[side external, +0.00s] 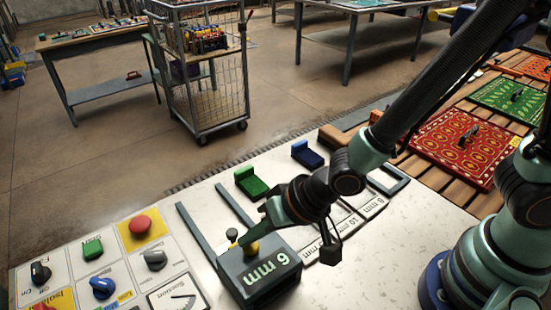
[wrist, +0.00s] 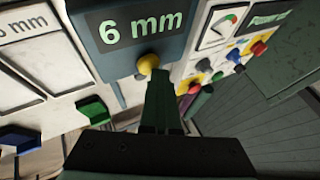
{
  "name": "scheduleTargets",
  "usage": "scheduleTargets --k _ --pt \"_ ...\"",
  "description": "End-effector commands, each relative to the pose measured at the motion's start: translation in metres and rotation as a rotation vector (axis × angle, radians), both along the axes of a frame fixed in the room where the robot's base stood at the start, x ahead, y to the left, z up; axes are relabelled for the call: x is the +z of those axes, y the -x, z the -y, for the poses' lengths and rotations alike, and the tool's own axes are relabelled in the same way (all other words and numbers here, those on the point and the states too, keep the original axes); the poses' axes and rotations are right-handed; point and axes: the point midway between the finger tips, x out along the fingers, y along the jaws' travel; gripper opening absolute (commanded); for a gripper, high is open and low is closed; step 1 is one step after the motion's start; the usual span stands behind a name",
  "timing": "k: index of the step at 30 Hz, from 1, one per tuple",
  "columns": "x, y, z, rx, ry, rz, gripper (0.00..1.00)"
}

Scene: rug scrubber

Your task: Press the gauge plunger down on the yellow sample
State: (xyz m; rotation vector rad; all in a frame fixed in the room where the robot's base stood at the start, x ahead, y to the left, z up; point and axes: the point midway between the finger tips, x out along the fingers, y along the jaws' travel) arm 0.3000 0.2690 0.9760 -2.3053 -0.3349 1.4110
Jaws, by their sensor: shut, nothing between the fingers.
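The dark grey block marked 6 mm (side external: 258,276) stands on the pale bench; it also shows at the top of the wrist view (wrist: 122,42). A yellow rounded piece (side external: 251,249) is at its top; it shows as a yellow ball in the wrist view (wrist: 148,63). I cannot tell whether it is the plunger's knob or the yellow sample. A small dark knob (side external: 232,234) shows just behind it. My gripper (side external: 256,236) is shut and empty, its tips at the yellow piece, also in the wrist view (wrist: 160,74). Whether they touch is unclear.
A green block (side external: 250,182) and a blue block (side external: 307,153) stand farther back on the bench. Two grey rails (side external: 195,231) run behind the 6 mm block. A control panel with several knobs and buttons (side external: 101,286) lies left. Patterned rugs (side external: 462,142) lie right.

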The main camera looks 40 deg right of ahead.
Motion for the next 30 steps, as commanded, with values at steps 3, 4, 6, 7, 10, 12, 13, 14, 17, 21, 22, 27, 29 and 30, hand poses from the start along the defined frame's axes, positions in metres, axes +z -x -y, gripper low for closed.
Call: scheduleTargets --k 3,4,6,7,10,12,13,14,17,21,22,27,29,30 --pt "-0.007 0.006 0.005 0.001 0.019 -0.021 0.0" --pt "-0.007 0.006 0.005 0.001 0.02 -0.022 0.0" --pt "-0.008 0.006 0.005 0.001 0.021 -0.022 0.0" --pt "-0.008 0.006 0.005 0.001 0.021 -0.022 0.0" --pt "-0.008 0.006 0.005 0.0 0.02 -0.023 0.0" --pt "-0.007 0.006 0.005 0.0 0.02 -0.023 0.0" --pt "-0.006 0.006 0.005 0.0 0.02 -0.023 0.0" --pt "-0.005 0.006 0.005 0.001 0.019 -0.023 0.0" --pt "0.001 0.006 0.006 0.0 0.018 -0.02 0.0" --pt "0.009 0.007 0.006 0.0 0.016 -0.018 0.0" --pt "0.01 0.007 0.006 0.0 0.016 -0.018 0.0" --pt "0.015 0.007 0.006 0.0 0.012 -0.015 0.0" --pt "0.016 0.007 0.006 0.0 0.012 -0.014 0.0" --pt "0.016 0.007 0.006 0.0 0.012 -0.014 0.0"
